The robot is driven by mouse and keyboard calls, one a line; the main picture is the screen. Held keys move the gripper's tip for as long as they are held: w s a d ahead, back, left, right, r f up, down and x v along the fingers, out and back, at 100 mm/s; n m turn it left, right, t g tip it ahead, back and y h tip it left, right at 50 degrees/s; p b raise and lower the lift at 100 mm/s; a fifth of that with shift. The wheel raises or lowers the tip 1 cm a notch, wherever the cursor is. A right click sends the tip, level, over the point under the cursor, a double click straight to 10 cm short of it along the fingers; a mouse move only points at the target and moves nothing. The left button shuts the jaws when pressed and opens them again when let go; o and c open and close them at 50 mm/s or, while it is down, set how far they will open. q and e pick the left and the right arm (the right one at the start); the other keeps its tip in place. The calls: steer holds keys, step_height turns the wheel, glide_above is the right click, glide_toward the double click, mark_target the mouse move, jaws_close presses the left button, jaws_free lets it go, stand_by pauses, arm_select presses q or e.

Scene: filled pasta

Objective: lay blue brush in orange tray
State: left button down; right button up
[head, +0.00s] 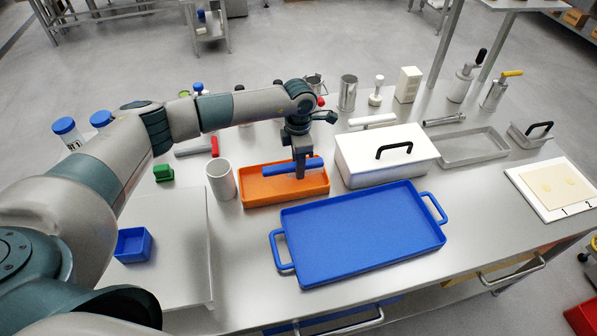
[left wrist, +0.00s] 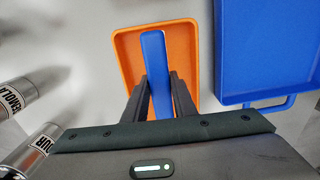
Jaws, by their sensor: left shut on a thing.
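The orange tray (head: 258,190) sits on the steel table, left of the middle in the head view. It also shows behind the fingers in the left wrist view (left wrist: 183,40). My left gripper (head: 301,172) points down over the tray and is shut on the blue brush (head: 279,167). The brush lies lengthwise across the tray in the head view. In the left wrist view the blue brush (left wrist: 154,50) runs between the two fingers (left wrist: 159,98). I cannot tell whether it touches the tray floor. My right gripper is not in view.
A big blue tray (head: 360,240) with handles lies in front of the orange tray. A white lidded box (head: 380,165) stands close on the right, a white cup (head: 221,180) close on the left. Several canisters and tools line the back. A small blue bin (head: 133,245) is front left.

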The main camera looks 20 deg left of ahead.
arm_select(q)
step_height(320, 180, down, 3)
steer(key=shift+r+p, duration=0.1)
steer(key=shift+p, duration=0.55)
steer(key=shift+f, duration=0.25)
steer(key=shift+f, duration=0.15)
steer(key=c, duration=1.5)
jaws_free()
steer(key=shift+o, duration=0.2)
